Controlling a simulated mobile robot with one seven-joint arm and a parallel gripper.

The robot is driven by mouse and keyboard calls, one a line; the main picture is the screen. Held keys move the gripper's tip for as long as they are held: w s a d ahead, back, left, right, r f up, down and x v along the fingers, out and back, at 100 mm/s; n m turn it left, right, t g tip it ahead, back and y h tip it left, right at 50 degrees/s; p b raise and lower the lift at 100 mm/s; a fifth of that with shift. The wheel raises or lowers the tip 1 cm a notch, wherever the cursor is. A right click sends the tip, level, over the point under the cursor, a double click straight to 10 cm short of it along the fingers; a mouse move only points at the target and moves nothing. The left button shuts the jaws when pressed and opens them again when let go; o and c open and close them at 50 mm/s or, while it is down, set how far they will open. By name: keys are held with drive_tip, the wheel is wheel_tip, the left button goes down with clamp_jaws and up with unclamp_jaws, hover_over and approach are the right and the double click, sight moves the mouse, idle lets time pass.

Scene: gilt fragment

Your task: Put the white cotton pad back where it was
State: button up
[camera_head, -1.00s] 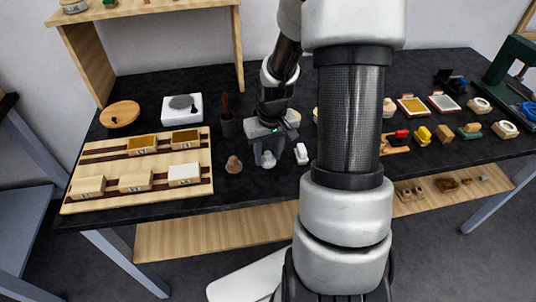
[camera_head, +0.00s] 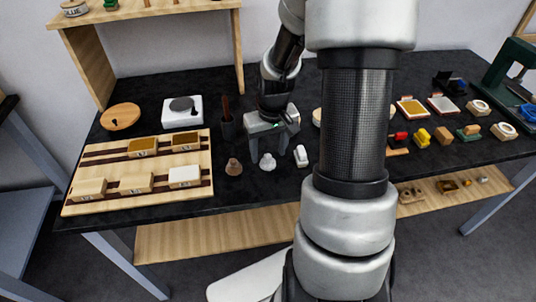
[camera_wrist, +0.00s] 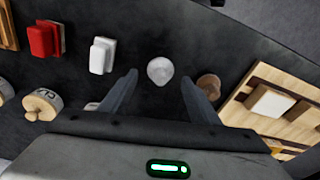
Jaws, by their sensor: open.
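The white cotton pad (camera_head: 268,162), which I take to be the small round white piece with a knob, stands on the black table top between a brown piece of similar shape and a white block. In the wrist view the pad (camera_wrist: 160,70) shows whole, centred beyond the gap between my fingers. My gripper (camera_head: 268,156) is just above and behind it, with the fingers apart on either side and nothing between them. In the wrist view both fingers of my gripper (camera_wrist: 160,87) are spread and clear of the pad.
The brown piece (camera_head: 233,167) stands close on the left, the white block (camera_head: 301,156) close on the right. A wooden tray (camera_head: 90,208) with several small boxes lies further left. My arm hides part of the table's middle.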

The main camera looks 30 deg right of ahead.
sight(270, 164)
wheel_tip(270, 164, up, 9)
drive_tip(key=s+p, duration=0.1)
drive_tip(key=shift+r, duration=0.15)
drive_tip(key=shift+r, duration=0.1)
